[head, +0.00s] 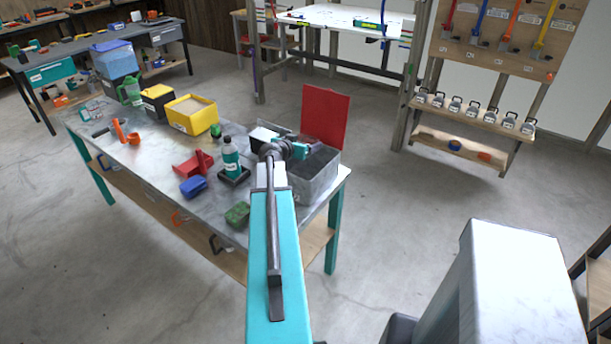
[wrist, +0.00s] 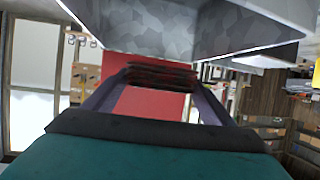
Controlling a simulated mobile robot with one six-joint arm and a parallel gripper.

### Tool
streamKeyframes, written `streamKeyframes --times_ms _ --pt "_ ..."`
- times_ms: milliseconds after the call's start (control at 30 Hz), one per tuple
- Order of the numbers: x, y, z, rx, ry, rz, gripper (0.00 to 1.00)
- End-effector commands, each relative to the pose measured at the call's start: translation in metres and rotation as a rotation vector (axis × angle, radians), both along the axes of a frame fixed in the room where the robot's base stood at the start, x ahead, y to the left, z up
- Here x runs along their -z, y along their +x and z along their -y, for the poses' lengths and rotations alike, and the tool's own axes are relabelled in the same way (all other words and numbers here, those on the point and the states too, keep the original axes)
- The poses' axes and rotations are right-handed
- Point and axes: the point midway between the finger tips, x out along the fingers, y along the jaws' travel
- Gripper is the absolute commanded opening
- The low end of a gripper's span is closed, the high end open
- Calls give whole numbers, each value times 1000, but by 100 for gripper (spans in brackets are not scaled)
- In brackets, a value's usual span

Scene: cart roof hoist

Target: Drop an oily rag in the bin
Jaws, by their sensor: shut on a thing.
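My gripper (head: 311,148) is at the right end of the metal workbench, at the rim of the grey metal bin (head: 316,182). In the wrist view its two fingers (wrist: 160,77) are shut on a dark, red-streaked, layered thing, which looks like the oily rag (wrist: 160,76). The rag cannot be made out in the head view. The bin's red lid (head: 325,112) stands upright at its back and also shows behind the rag in the wrist view (wrist: 150,106). The bin's mottled metal wall (wrist: 150,28) fills the top of that view. The bin's inside is mostly hidden.
On the workbench (head: 150,160), a teal bottle (head: 231,158), a red holder (head: 194,163), a blue block (head: 193,187) and a green block (head: 237,214) are left of my arm. A yellow box (head: 192,114) stands farther back.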

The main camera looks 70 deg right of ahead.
Motion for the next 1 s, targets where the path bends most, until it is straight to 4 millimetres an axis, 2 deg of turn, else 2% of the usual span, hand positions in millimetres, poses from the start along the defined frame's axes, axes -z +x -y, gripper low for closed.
streamKeyframes --times_ms 333,800,833,933,1000 --pt "30 0 0 1 1 -1 56" --pt "37 0 0 0 0 -1 56" --pt "37 0 0 0 0 -1 79" --pt "37 0 0 0 0 -1 96" --pt "37 0 0 0 0 -1 100"
